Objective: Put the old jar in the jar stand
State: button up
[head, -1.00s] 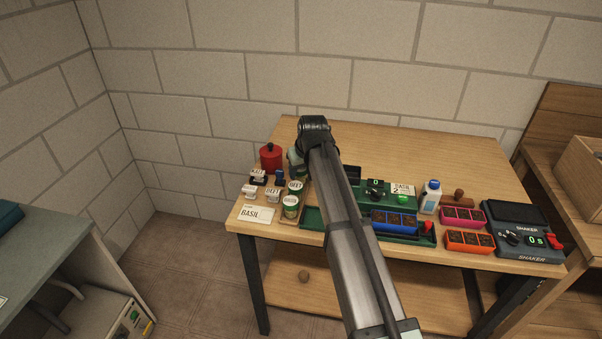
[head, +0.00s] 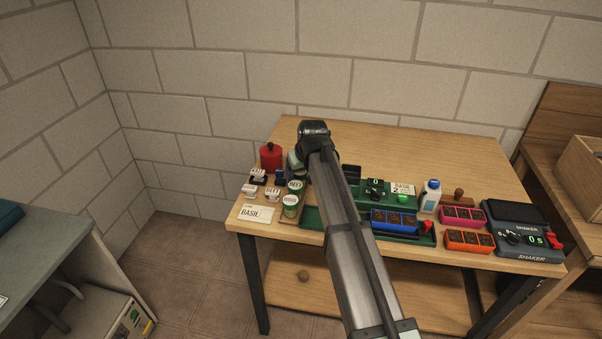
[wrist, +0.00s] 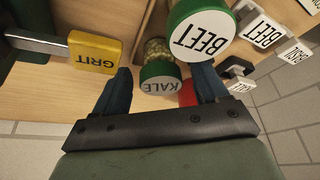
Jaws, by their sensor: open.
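In the wrist view, a glass jar with a green lid marked KALE (wrist: 158,72) stands between my gripper's two blue fingers. My gripper (wrist: 166,74) is open, and I cannot tell whether either finger touches the jar. A second green-lidded jar marked BEET (wrist: 200,32) stands close by, its lid nearer the camera. In the head view, green-lidded jars (head: 291,207) stand at the table's left front, on what looks like a wooden base (head: 285,219). My arm largely hides the gripper there. No label names the old jar, and I cannot tell which base is the jar stand.
A yellow GRIT tag (wrist: 94,54) on a metal bar is beside one finger. Small labelled blocks (wrist: 264,33) and a red container (head: 271,157) are close by. Green trays (head: 312,218), a blue planter (head: 394,221) and a shaker (head: 523,240) lie to the right. The table's back is clear.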

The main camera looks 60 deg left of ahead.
jog(key=shift+r, duration=0.1)
jog(key=v, duration=1.2)
jog(key=shift+a, duration=0.1)
